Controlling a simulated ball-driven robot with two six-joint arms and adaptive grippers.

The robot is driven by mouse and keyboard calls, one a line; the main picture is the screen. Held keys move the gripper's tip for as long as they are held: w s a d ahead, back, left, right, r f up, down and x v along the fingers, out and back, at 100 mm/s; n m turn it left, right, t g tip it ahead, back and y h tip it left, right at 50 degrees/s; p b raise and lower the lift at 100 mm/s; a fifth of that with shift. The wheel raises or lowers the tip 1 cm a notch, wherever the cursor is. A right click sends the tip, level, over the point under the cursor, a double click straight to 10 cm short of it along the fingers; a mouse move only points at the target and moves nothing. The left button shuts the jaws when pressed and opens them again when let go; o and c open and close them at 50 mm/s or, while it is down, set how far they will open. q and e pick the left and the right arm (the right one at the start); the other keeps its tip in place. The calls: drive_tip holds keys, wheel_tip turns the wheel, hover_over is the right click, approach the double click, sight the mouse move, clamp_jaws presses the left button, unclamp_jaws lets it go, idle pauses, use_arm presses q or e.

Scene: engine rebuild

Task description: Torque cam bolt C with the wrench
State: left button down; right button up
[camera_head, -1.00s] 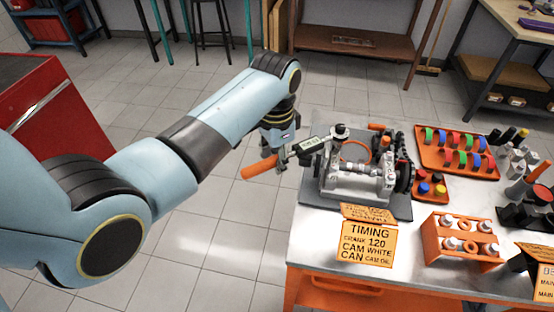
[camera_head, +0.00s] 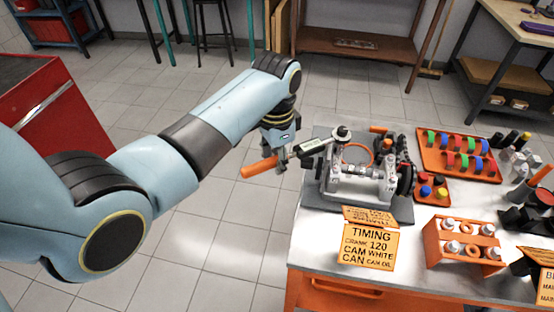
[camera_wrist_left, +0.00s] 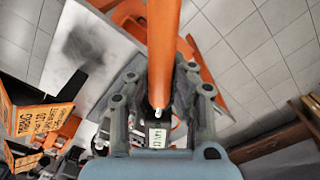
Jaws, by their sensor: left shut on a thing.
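The wrench has an orange handle (camera_head: 259,168) and a grey body with a small display (camera_head: 312,146). My left gripper (camera_head: 281,162) is shut on the wrench, just off the left edge of the bench. In the left wrist view the orange handle (camera_wrist_left: 163,50) runs between the two fingers, with the display below them. The wrench head reaches the dark upright fitting (camera_head: 341,133) at the left end of the engine block (camera_head: 352,190). I cannot tell whether it is seated on a bolt. Cam bolt C cannot be singled out. My right gripper is not in view.
An orange sign (camera_head: 367,247) reading TIMING stands at the bench front. An orange rack (camera_head: 434,247) of white-topped parts and an orange tray (camera_head: 430,155) of coloured rings are to the right. Open floor lies left of the bench.

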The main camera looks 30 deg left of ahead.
use_arm(q)
drive_tip(key=shift+w+a+m, duration=1.05)
drive_tip(key=shift+a+m, duration=0.05)
drive_tip(key=shift+a, duration=0.25)
idle(3.6)
drive_tip(key=shift+s+d+n, duration=0.7)
drive_tip(key=shift+d, duration=0.15)
idle(2.2)
